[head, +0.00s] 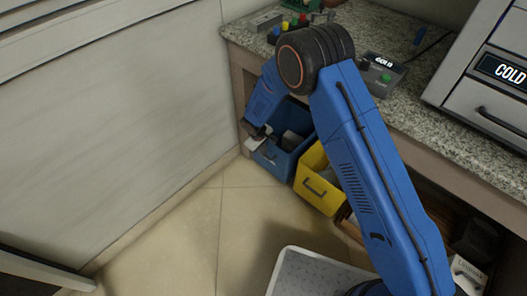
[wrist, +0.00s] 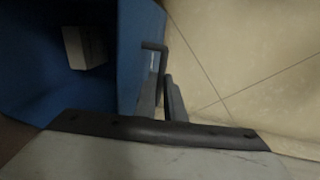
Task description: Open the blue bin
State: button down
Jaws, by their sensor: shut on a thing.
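The blue bin (head: 284,158) sits low under the counter at the left, beside the yellow bin. Its open top shows past the counter's edge, with pale contents inside. In the wrist view the blue bin (wrist: 128,55) fills the left, with a pale block (wrist: 84,47) inside and a dark bar handle (wrist: 155,47) on its front wall. My gripper (head: 262,139) is at the bin's front, reaching down from above. In the wrist view my gripper (wrist: 163,98) is shut on the handle; the exact contact is partly hidden by the fingers.
The yellow bin (head: 319,192) stands just right of the blue one, its top showing. A pale wall panel (head: 120,110) is close on the left. Tiled floor (head: 180,240) in front is clear. The granite counter (head: 412,115) overhangs the bins.

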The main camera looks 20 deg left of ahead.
jog(key=s+a, duration=0.4)
jog(key=s, duration=0.6)
jog(key=s+a, duration=0.5)
jog(key=s, duration=0.6)
jog(key=shift+s, duration=0.3)
jog(key=c, duration=1.8)
grip_release()
jog(key=shift+c, duration=0.2)
jog(key=s+a+r, duration=0.1)
jog(key=s+r, duration=0.2)
jog(key=r, duration=1.4)
jog(key=shift+a, duration=0.15)
jog(key=shift+s, duration=0.1)
